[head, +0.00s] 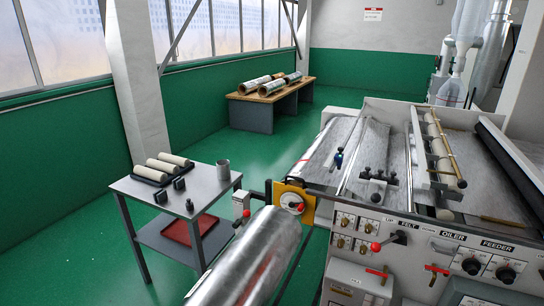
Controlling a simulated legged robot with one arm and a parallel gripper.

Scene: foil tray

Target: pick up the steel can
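A small grey metal cylinder, which looks like the steel can (222,169), stands upright near the back right corner of the grey cart's top (205,184). Its side shows clearly and nothing covers it. My gripper is not in view, so its opening and its place relative to the can do not show.
Pale rollers (167,163) and small dark items share the cart top. A red tray (187,231) sits on its lower shelf. A large shiny foil roll (250,262) and the machine (410,240) fill the right front. Green floor (70,270) is clear at left.

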